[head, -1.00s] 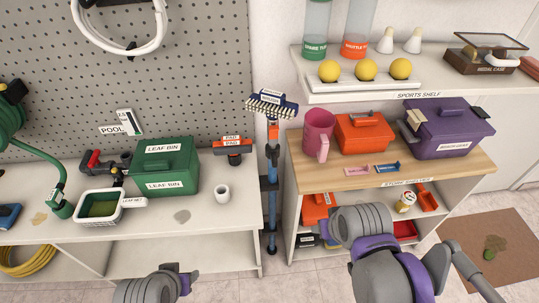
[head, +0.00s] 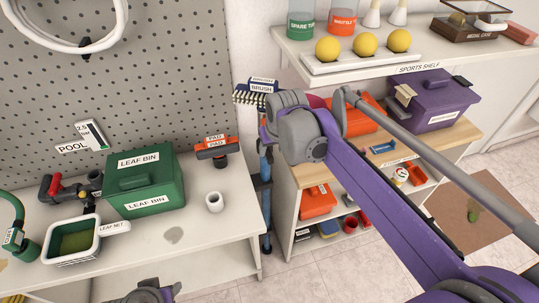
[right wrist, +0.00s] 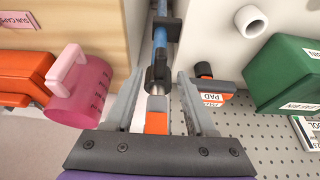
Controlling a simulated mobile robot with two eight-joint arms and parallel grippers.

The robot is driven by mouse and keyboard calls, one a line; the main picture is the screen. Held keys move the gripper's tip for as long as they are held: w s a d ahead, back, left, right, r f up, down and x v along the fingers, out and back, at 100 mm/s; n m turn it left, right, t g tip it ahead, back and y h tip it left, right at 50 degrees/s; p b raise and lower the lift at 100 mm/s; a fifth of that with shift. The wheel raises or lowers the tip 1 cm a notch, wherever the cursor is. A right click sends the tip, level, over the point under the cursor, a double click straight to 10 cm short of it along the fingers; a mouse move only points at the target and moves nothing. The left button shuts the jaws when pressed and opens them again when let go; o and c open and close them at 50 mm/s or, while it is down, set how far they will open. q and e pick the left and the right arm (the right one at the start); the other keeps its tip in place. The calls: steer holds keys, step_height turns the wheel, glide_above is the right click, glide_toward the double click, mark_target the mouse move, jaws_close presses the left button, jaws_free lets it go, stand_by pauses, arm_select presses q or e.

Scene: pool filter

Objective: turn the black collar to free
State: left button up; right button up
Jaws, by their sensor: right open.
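The blue pole (head: 266,200) stands upright between the two benches, with the brush head (head: 258,92) at its top. In the right wrist view, the black collar (right wrist: 157,70) sits around the end of the blue pole (right wrist: 161,35). A grey piece and an orange neck (right wrist: 156,122) continue from it towards the camera. My right gripper (right wrist: 160,88) is open, with one finger on each side of this line and gaps between. In the head view, my right arm hides the gripper's fingers and part of the pole top. Only part of my left arm shows at the bottom edge.
A pink pitcher (right wrist: 80,88) and an orange box (right wrist: 24,75) stand close by on the other side. The sports shelf (head: 400,62) is above right.

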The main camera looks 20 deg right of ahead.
mark_target(270, 156)
steer(key=x, duration=0.5)
steer(key=shift+f, duration=0.1)
jaws_close()
stand_by(1.3)
